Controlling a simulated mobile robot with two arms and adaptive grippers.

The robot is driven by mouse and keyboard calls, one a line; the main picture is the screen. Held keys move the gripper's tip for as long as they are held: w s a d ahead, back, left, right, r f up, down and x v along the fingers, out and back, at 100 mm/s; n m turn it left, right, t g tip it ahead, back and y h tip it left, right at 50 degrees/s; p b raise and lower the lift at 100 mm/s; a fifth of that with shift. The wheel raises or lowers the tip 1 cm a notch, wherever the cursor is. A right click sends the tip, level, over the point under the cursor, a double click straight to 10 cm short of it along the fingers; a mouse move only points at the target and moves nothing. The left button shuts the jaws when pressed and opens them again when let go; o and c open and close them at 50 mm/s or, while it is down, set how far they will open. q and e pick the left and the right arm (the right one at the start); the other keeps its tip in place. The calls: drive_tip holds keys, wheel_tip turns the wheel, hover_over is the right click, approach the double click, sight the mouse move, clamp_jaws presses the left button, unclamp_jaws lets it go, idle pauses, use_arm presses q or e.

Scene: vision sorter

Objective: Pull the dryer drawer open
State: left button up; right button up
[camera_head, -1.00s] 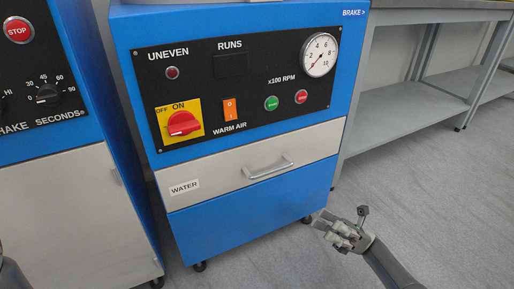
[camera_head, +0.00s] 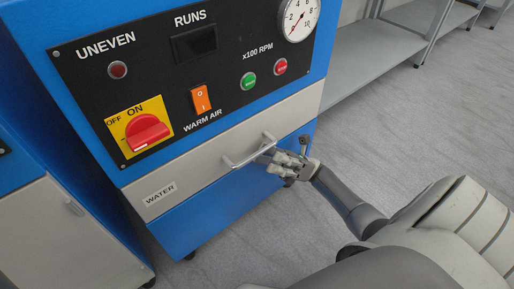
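The dryer (camera_head: 60,50) is a blue cabinet with a black control panel. Its drawer (camera_head: 215,168) is a pale grey front marked WATER, flush with the cabinet. A silver bar handle (camera_head: 236,162) runs across the drawer front. My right gripper (camera_head: 268,157) is at the right end of the handle, its fingers pointing left at the bar. The fingers overlap the handle in the picture, and whether they grip it is too small to tell. My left gripper is not in view.
A blue machine with a grey door (camera_head: 50,235) stands close on the left. A grey metal shelf bench (camera_head: 360,60) stands at the right back. Bare grey floor (camera_head: 400,135) lies to the right of the dryer.

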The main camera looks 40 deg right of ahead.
sight(259, 155)
drive_tip(key=shift+x, duration=2.65)
clamp_jaws()
